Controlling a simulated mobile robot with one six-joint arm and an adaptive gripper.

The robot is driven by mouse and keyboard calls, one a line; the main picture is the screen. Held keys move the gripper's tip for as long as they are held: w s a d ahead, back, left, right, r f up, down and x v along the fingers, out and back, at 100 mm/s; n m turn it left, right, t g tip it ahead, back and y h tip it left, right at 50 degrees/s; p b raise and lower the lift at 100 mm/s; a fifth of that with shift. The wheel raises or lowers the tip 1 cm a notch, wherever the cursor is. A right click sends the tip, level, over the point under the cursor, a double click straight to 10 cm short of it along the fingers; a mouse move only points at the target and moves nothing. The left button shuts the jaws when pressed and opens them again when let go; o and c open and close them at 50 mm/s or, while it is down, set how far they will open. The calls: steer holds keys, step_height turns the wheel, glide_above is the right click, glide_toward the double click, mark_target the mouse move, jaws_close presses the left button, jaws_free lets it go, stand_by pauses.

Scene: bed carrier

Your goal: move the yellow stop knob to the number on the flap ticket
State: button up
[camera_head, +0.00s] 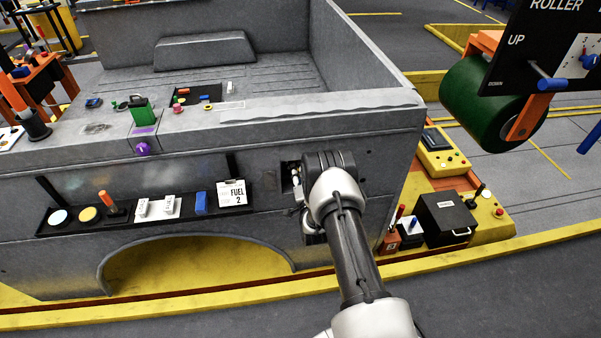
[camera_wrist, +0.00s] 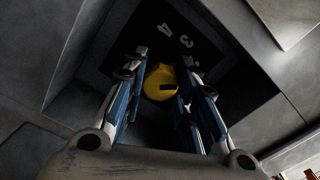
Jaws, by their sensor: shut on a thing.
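The yellow stop knob (camera_wrist: 158,78) sits in a dark square recess in the wrist view, with a short black mark on its face. My gripper (camera_wrist: 162,85) has a blue-and-white finger on each side of it and is shut on it. White numbers stand on the dark dial plate (camera_wrist: 176,30) behind the knob: a 4, a 3 and one partly hidden by the right finger. In the head view my gripper (camera_head: 298,188) reaches into the recess in the grey bed side, and the knob is hidden there. The flap ticket (camera_head: 232,194), a white card, reads FUEL 2.
A black shelf (camera_head: 130,219) left of the ticket holds pucks, an orange-handled tool and small blocks. A black box (camera_head: 446,217) and a red-handled device (camera_head: 391,243) stand right of my arm. A green roller (camera_head: 490,100) hangs at upper right.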

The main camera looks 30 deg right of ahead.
steer(key=o, duration=1.1)
steer(key=shift+s, duration=0.1)
steer(key=v, duration=1.2)
